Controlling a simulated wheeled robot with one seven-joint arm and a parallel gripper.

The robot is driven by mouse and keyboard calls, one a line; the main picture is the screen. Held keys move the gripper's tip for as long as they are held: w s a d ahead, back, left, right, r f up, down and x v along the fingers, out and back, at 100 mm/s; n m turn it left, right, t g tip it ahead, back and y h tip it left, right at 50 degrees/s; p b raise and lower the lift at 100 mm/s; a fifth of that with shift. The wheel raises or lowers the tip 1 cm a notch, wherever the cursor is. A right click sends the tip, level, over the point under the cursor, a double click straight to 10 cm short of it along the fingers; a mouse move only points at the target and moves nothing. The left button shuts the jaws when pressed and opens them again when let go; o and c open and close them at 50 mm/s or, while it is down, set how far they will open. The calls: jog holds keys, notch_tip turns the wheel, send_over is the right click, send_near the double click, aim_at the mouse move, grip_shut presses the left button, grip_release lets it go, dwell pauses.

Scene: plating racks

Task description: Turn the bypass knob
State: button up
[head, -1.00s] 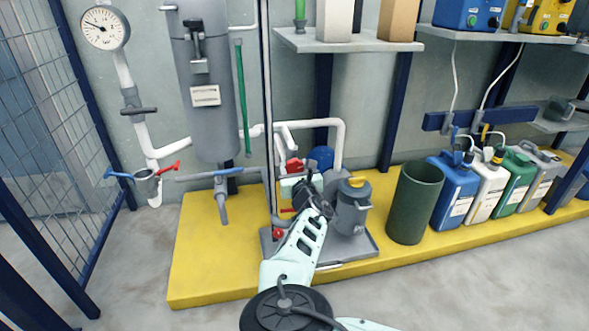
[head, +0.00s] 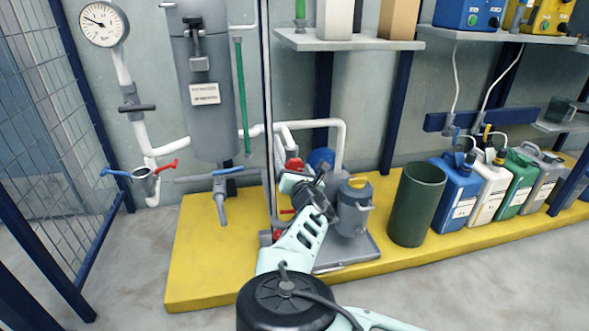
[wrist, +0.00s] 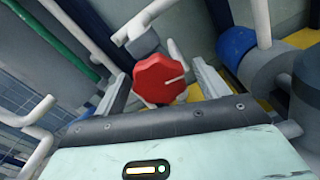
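The red octagonal knob (wrist: 160,80) with a pale line on its face is near the middle of the wrist view. It sits on a grey valve body on white pipe. In the head view a red knob (head: 293,164) shows just beyond my gripper (head: 300,182), partly hidden by it. In the wrist view my gripper (wrist: 160,72) is open, with one finger on each side of the red knob and a gap on both sides. I cannot tell how far the fingertips reach along the knob's depth.
A grey pump or canister (head: 353,208) stands close right of my gripper on a grey tray. A thin dark post (head: 268,100) rises close on the left. A dark green bin (head: 416,205) and several jugs stand further right on the yellow platform (head: 210,270).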

jog(key=shift+s, duration=0.1)
jog(key=p+v, duration=0.5)
jog(key=v, duration=1.2)
jog(key=shift+p, duration=0.4)
jog(key=shift+s+d+r, duration=0.1)
jog(key=shift+s, duration=0.05)
jog(key=d+f+m+g+p, duration=0.25)
jog(key=f+m+p, duration=0.3)
jog(key=m, duration=1.15)
notch_tip(320, 180, up, 6)
jog(key=a+m+t+p, duration=0.2)
jog(key=m+t, duration=0.1)
jog(key=m, duration=1)
jog(key=shift+g, duration=0.25)
jog(key=shift+a+f+b+x, duration=0.15)
jog(key=shift+b+x, duration=1.25)
jog(key=shift+x, duration=3)
jog(key=shift+a+f+b+x, duration=0.1)
jog(key=shift+b+x, duration=1.25)
jog(key=shift+x, duration=3)
